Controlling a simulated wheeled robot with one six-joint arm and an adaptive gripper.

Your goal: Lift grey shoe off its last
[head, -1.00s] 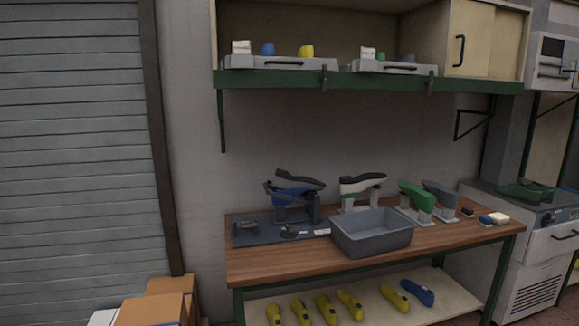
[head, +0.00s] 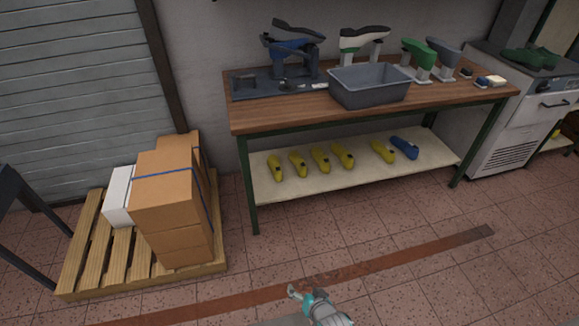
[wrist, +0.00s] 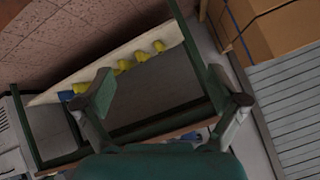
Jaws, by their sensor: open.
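The grey shoe (head: 444,49) sits upside down, sole up, on a last stand towards the right of the workbench, just right of a green shoe (head: 418,53) on its own stand. Its last is mostly hidden inside it. My gripper (wrist: 160,76) shows open and empty in the wrist view, its two fingers spread wide. In the head view it shows at the bottom, low over the floor in front of the bench, far from the grey shoe. The grey shoe cannot be made out in the wrist view.
The wooden workbench (head: 240,118) carries a grey bin (head: 368,92) in front of the stands, a white-and-green shoe (head: 362,40) and a blue fixture (head: 290,52). Yellow lasts (head: 320,159) lie on the lower shelf. Boxes (head: 172,205) stand on a pallet at left. Floor before the bench is clear.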

